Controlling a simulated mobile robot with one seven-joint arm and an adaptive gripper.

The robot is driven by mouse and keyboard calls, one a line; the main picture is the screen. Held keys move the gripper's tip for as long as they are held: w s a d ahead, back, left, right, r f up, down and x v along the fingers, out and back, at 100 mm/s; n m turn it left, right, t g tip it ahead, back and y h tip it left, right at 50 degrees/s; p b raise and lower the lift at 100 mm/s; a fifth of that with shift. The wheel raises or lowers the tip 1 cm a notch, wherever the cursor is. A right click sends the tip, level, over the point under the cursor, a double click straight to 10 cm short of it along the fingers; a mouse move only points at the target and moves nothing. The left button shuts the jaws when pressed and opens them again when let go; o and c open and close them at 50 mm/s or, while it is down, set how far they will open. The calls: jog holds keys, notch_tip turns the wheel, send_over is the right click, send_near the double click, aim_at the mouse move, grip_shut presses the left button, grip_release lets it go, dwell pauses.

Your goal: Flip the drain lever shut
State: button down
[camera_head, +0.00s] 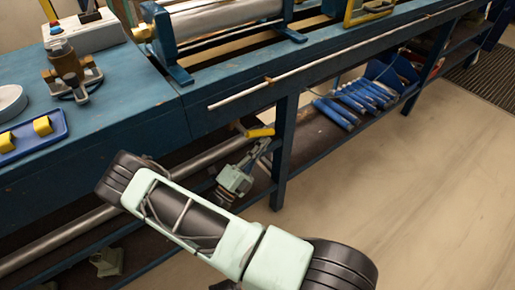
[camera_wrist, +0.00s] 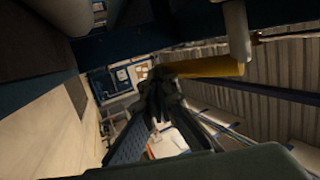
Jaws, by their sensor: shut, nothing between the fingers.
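The drain lever appears as a yellow handle (camera_head: 260,132) under the front edge of the blue bench, beside a bench leg. It lies roughly level along the bench front. My gripper (camera_head: 260,146) is just below it, pointing up toward it. In the wrist view the yellow lever (camera_wrist: 208,67) runs from the middle to the right, beside a pale vertical pipe. My gripper (camera_wrist: 160,82) is dark there, with its fingers shut and empty, at the lever's left end. I cannot tell whether they touch. The valve body is mostly hidden.
The blue bench top (camera_head: 140,100) overhangs my gripper, and a bench leg (camera_head: 284,150) stands close on its right. A long grey pipe (camera_head: 70,238) runs under the bench. Blue tools (camera_head: 340,110) lie on the lower shelf. The floor (camera_head: 400,200) in front is clear.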

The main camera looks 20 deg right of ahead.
aim_at(268, 134)
jog(key=shift+w+d+r+p, duration=0.2)
jog(key=shift+d+r+p, duration=0.3)
jog(key=shift+r, duration=0.2)
jog(key=shift+w+d+r+p, duration=0.15)
jog(key=shift+d+r+p, duration=0.35)
jog(key=shift+r, duration=0.15)
jog(key=v, duration=0.7)
jog(key=shift+s+a, duration=0.15)
jog(key=shift+a, duration=0.05)
jog(key=shift+f, duration=0.1)
